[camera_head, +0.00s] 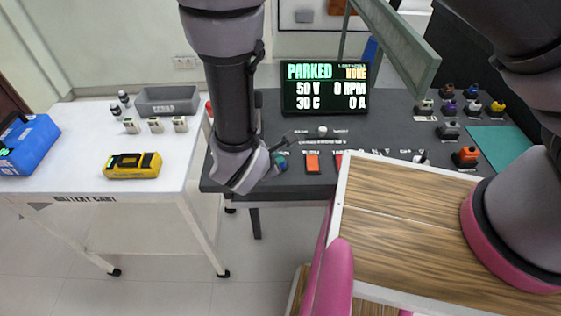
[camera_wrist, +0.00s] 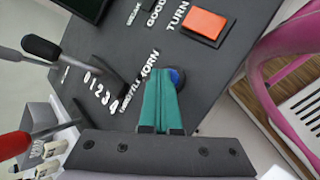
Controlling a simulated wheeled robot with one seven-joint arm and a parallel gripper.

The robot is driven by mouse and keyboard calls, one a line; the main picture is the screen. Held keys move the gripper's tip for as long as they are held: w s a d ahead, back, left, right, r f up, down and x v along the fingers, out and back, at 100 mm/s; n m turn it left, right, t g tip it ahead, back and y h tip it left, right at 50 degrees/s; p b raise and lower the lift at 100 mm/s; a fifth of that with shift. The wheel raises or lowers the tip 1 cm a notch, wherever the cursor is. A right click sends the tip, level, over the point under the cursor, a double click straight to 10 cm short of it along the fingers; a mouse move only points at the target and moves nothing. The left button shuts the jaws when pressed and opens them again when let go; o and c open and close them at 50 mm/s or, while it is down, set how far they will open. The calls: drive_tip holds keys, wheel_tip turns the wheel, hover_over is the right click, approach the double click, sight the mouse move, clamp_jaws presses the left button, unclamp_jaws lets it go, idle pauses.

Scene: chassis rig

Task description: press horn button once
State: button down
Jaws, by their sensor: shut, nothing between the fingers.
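The horn button is a round blue button (camera_wrist: 178,77) on the dark console, beside white lettering that reads like HORN. In the wrist view, the teal fingers of my gripper (camera_wrist: 162,74) are shut together with nothing between them. Their tips lie over the button's left part and hide it, so only its right side shows. I cannot tell whether the tips touch the button or hover just above it. In the head view, my gripper (camera_head: 279,163) is at the console's front left edge, mostly hidden behind my wrist; the button is not clearly visible there.
An orange TURN rocker (camera_wrist: 205,22) is close to the button. A black-knobbed lever (camera_wrist: 42,47) and a red-knobbed lever (camera_wrist: 14,145) stand left in the wrist view. The display (camera_head: 325,90) reads PARKED. A white battery cart (camera_head: 95,185) stands left of the console (camera_head: 215,176).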

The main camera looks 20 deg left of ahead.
drive_tip(key=shift+r, duration=0.8)
drive_tip(key=shift+r, duration=0.1)
drive_tip(key=shift+r, duration=2.4)
